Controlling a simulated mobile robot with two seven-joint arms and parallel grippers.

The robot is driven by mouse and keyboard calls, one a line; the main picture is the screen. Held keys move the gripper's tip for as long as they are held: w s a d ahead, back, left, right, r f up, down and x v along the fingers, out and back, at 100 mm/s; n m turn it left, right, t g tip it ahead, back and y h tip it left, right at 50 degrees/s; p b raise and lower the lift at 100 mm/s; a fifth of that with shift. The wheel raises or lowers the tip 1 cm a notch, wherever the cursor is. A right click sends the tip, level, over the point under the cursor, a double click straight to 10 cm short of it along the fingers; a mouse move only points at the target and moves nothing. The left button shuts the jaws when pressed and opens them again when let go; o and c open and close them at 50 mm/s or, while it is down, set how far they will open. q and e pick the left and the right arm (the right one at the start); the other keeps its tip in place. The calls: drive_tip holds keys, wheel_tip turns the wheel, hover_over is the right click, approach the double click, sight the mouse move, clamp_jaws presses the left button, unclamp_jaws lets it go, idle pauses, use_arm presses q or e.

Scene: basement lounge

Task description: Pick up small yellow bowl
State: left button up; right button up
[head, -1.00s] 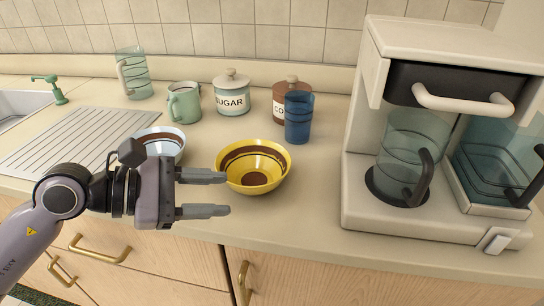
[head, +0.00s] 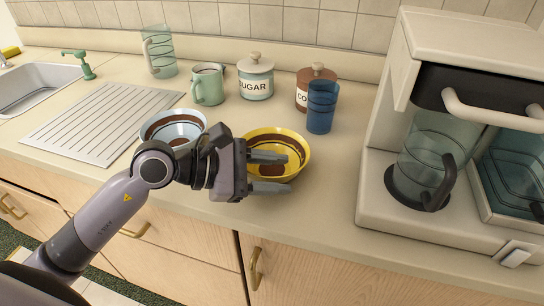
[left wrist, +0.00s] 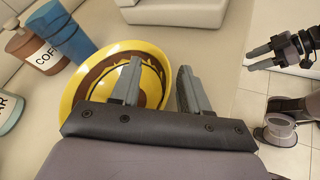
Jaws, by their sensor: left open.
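The small yellow bowl (head: 292,143) with brown bands stands upright on the counter, right of the striped bowl. My left gripper (head: 268,172) is open and empty at the bowl's near left side, hiding part of it. In the left wrist view the yellow bowl (left wrist: 86,82) is behind the left gripper (left wrist: 155,88). One finger overlaps the bowl's inside and the other shows past its rim, over the front edge. I cannot tell if either touches. My right gripper (left wrist: 260,57) shows at the right of the left wrist view, away from the bowl.
A blue-and-brown striped bowl (head: 162,121) stands close left of my gripper. A blue cup (head: 321,108), coffee canister (head: 303,91), sugar canister (head: 255,80) and green mug (head: 208,86) stand behind. The coffee maker (head: 377,190) stands right. The counter between it and the bowl is clear.

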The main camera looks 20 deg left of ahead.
use_arm(q)
drive_tip(key=shift+w+d+f, duration=0.1)
drive_tip(key=shift+w+d, duration=0.05)
drive_tip(key=shift+d, duration=0.1)
drive_tip(key=shift+c, duration=0.3)
clamp_jaws()
